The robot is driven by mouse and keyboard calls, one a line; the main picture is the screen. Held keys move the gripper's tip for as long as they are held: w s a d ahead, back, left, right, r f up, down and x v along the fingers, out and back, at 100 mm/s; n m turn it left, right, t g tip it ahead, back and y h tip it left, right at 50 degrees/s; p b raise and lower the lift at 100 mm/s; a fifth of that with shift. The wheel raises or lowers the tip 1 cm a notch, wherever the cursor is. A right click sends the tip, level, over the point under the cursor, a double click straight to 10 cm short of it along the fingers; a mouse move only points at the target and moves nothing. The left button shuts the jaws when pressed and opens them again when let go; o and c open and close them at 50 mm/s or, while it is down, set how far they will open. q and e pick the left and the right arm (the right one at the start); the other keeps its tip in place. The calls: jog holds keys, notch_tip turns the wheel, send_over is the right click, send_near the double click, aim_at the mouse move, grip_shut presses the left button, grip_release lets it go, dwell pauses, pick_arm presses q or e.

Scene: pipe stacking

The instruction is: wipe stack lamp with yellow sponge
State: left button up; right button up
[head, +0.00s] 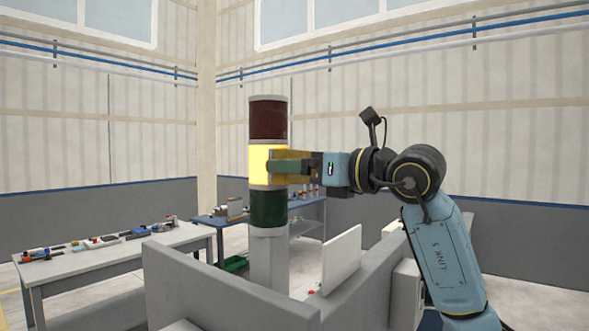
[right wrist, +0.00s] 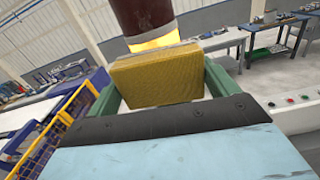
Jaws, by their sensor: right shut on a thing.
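The stack lamp (head: 268,118) stands upright in the middle of the head view, with a dark red top section, a glowing yellow middle and a dark green lower section on a grey post. My right gripper (head: 287,167) reaches in from the right at the yellow section. It is shut on the yellow sponge (right wrist: 150,76), which fills the space between the green fingers in the right wrist view. The sponge appears to be against or very close to the lamp's lit section (right wrist: 153,43); exact contact is hard to tell. My left gripper is not in view.
Grey panels (head: 215,290) surround the lamp's base, with a white board (head: 341,258) to its right. A workbench with small parts (head: 110,250) stands at left and a blue table (head: 215,219) behind. The air left of the lamp is clear.

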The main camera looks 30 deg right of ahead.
jog(key=shift+w+d, duration=0.3)
jog(key=shift+d, duration=0.65)
jog(key=shift+w+a+r+p, duration=0.1)
jog(key=shift+r+p, duration=0.6)
jog(key=shift+r, duration=0.2)
jog(key=shift+s+a+f, duration=0.1)
jog(key=shift+s+a, duration=0.15)
jog(key=shift+a, duration=0.35)
jog(key=shift+s+a+r, duration=0.1)
jog(key=shift+s+a, duration=0.15)
jog(key=shift+a, duration=0.4)
jog(key=shift+s+a+f, duration=0.1)
jog(key=shift+s+a, duration=0.15)
jog(key=shift+a, duration=0.35)
jog(key=shift+r+p, duration=0.5)
jog(key=shift+r, duration=0.3)
jog(key=shift+w+d, duration=0.25)
jog(key=shift+d, duration=0.45)
jog(key=shift+w+d, duration=0.25)
jog(key=shift+d, duration=0.35)
jog(key=shift+w+d, duration=0.25)
jog(key=shift+d, duration=0.35)
jog(key=shift+b, duration=0.3)
